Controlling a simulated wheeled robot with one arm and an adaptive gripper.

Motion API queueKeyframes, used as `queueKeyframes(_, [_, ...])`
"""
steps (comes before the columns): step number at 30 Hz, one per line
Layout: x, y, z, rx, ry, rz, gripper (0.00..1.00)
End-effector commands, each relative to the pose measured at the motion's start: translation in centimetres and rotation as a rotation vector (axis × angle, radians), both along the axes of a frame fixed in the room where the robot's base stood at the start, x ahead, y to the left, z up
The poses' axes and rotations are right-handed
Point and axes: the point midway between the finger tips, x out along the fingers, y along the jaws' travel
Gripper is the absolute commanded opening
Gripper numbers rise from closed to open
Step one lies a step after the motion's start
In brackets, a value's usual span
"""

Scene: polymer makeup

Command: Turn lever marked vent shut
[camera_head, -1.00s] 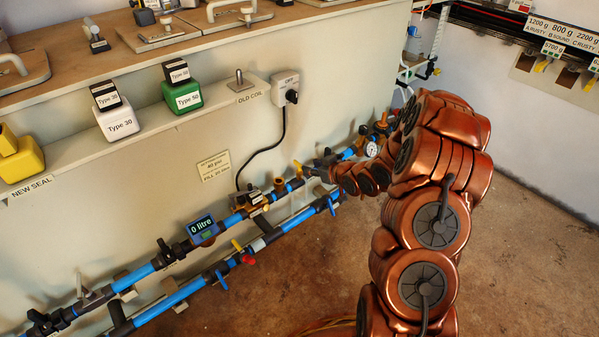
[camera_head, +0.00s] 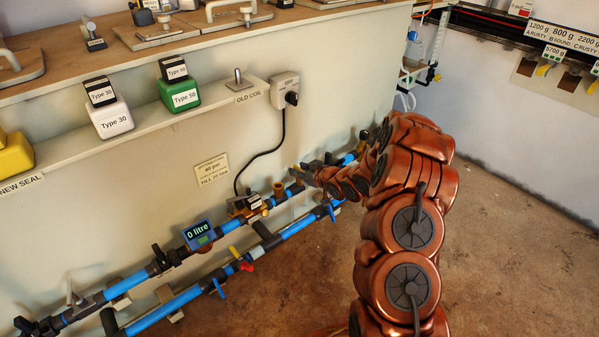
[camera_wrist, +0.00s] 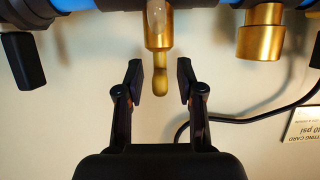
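In the wrist view a brass fitting with a rounded, yellowish lever (camera_wrist: 160,78) hangs from the blue pipe (camera_wrist: 75,4); this view is upside down. No vent marking is readable, so I cannot tell whether this is the vent lever. My gripper (camera_wrist: 160,80) is open, with one finger on each side of the lever's end and a gap on both sides. In the head view my gripper (camera_head: 302,173) is at the upper blue pipe run, and its fingers largely hide the lever there.
A brass stub (camera_wrist: 260,35) and black handles flank the lever. A black cable (camera_head: 268,152) runs from the wall switch (camera_head: 285,92) near the pipes. A meter reading 0 litre (camera_head: 198,235) and a red-handled valve (camera_head: 245,265) sit further left. The floor at right is clear.

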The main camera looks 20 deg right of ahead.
Motion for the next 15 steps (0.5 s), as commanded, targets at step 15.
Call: queueKeyframes(15, [0.23,0.10,-0.06,0.000,0.000,0.000,0.19])
